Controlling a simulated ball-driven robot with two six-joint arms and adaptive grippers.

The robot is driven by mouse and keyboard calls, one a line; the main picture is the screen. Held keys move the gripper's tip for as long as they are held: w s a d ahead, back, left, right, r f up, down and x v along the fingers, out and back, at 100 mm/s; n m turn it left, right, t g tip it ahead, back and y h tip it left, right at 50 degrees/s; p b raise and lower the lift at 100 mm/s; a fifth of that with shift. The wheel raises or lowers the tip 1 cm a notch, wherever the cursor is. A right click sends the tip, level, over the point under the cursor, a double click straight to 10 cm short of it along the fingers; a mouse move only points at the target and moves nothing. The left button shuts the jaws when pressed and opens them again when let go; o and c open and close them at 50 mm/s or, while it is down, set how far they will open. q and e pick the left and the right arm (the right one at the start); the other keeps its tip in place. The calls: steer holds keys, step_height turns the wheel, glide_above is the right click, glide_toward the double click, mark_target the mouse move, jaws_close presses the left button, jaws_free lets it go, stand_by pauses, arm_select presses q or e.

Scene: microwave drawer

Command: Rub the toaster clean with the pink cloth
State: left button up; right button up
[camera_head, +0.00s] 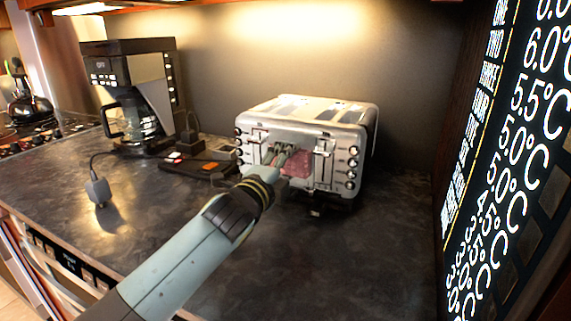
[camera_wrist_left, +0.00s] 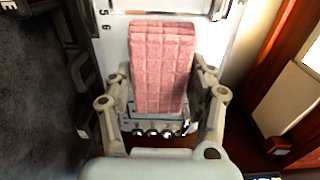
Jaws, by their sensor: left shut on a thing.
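The silver toaster (camera_head: 345,145) stands on the dark counter against the back wall, with knobs down both sides of its front. My left gripper (camera_head: 285,158) is at the middle of the toaster's front, shut on the pink cloth (camera_head: 297,164). In the left wrist view the pink cloth (camera_wrist_left: 162,65) is a quilted block between the fingers of my left gripper (camera_wrist_left: 163,105). The toaster's pale front (camera_wrist_left: 112,45) shows behind it. The cloth appears to be against the front, but exact contact is hard to tell. My right gripper does not show.
A black and silver coffee maker (camera_head: 135,95) stands at the back left. A power strip (camera_head: 195,166) and a grey plug (camera_head: 97,190) on a cord lie on the counter (camera_head: 350,260). A tall panel with lit numbers (camera_head: 510,160) closes the right side. The counter's front right is clear.

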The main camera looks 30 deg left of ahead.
arm_select(q)
steer(key=shift+r+p, duration=0.3)
steer(key=shift+r, duration=0.15)
steer(key=shift+f, duration=0.1)
steer(key=shift+s, duration=0.1)
steer(key=s, duration=0.7)
steer(key=shift+d, duration=0.25)
